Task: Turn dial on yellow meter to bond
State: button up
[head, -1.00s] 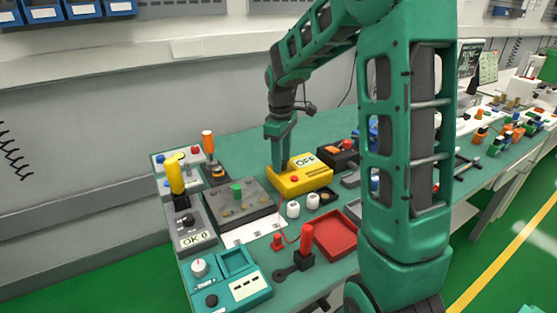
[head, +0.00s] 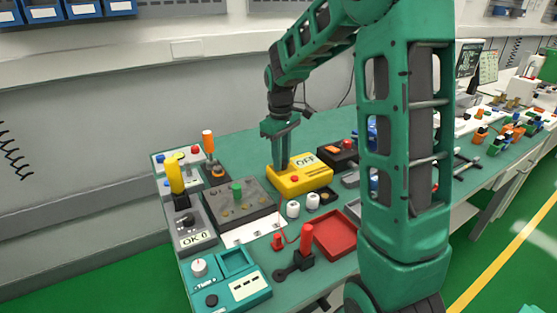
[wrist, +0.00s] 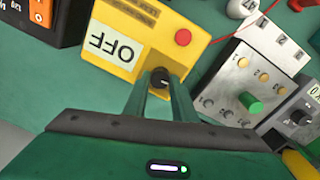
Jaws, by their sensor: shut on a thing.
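The yellow meter (head: 318,181) stands on the green bench, with a label that reads OFF (head: 305,161) and a red button (head: 295,178). The meter also shows in the wrist view (wrist: 150,48), where the label appears upside down. Its black dial (wrist: 160,78) sits at the meter's edge nearest my gripper. My gripper (head: 283,165) points down at the meter, and in the wrist view its two fingers (wrist: 161,88) are closed on either side of the dial. The fingers partly hide the dial, and I cannot read its pointer.
A grey box with a green knob (head: 237,190) stands left of the meter. Two white cylinders (head: 293,209) stand in front. A black box with an orange display (head: 340,151) is close on the right. A red tray (head: 335,232) lies nearer the front.

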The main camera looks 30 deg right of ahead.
jog(key=m, duration=0.4)
jog(key=shift+w+m, duration=0.1)
jog(key=shift+m, duration=0.2)
jog(key=m, duration=0.4)
jog(key=shift+d, duration=0.1)
jog(key=shift+m, duration=0.3)
jog(key=o, duration=1)
jog(key=shift+o, duration=0.2)
notch_tip(320, 180, up, 11)
jog(key=shift+w+a, duration=0.15)
jog(key=shift+a, duration=0.1)
jog(key=shift+f, duration=0.1)
